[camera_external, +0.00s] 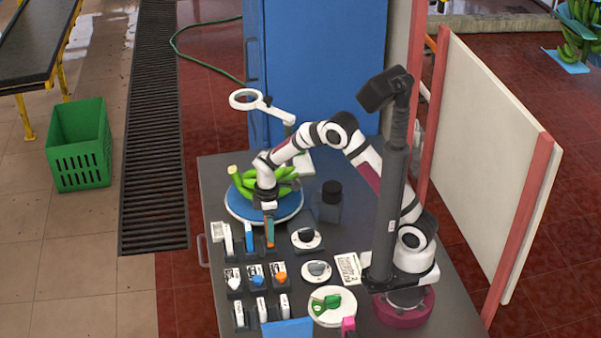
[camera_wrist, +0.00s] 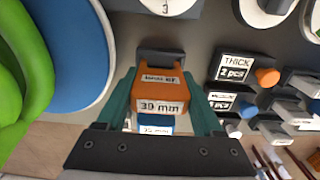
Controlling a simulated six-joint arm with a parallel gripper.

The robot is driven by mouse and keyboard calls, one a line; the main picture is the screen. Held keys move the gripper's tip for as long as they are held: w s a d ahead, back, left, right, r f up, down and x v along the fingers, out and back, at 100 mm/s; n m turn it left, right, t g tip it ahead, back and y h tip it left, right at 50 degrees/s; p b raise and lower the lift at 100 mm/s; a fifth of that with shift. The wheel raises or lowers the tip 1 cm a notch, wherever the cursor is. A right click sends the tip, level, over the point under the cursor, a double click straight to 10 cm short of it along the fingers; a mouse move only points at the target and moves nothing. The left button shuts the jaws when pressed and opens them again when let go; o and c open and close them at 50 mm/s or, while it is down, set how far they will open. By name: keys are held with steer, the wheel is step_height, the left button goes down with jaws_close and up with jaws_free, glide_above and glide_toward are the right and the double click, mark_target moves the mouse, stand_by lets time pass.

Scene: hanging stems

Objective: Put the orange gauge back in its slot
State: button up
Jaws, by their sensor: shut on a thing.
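The orange gauge (camera_wrist: 163,88), labelled "39 mm", sits between the teal fingers of my gripper (camera_wrist: 163,98) in the wrist view. My gripper is shut on it. In the external view my gripper (camera_external: 268,208) points down at the right end of the back row of holders, with the orange gauge (camera_external: 270,229) below it. A dark holder (camera_wrist: 160,57) shows just beyond the gauge in the wrist view. I cannot tell whether the gauge's lower end is inside the slot. A blue gauge (camera_external: 249,238) stands in the holder to the left.
A white gauge (camera_external: 228,240) stands farther left. Bananas (camera_external: 245,190) lie on a blue round plate (camera_external: 236,207) behind my gripper. A dark jar (camera_external: 328,203) and white discs (camera_external: 306,239) are to the right. More holders with labelled pieces (camera_external: 257,279) stand in front.

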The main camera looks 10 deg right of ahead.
steer(key=shift+f, duration=1)
steer(key=o, duration=1.3)
step_height(320, 180, up, 15)
steer(key=shift+r, duration=0.15)
steer(key=s+d+r+m, duration=0.1)
steer(key=d+r+m, duration=0.2)
steer(key=d+m, duration=0.35)
steer(key=s+d+r+m, duration=0.2)
steer(key=d+r+m, duration=0.1)
steer(key=d, duration=0.7)
steer(key=s+d+f+m+y, duration=0.1)
steer(key=s+d+f+m, duration=0.2)
steer(key=s+d+m, duration=0.8)
steer(key=s+m, duration=0.3)
steer(key=shift+d+y, duration=0.3)
steer(key=shift+y, duration=0.1)
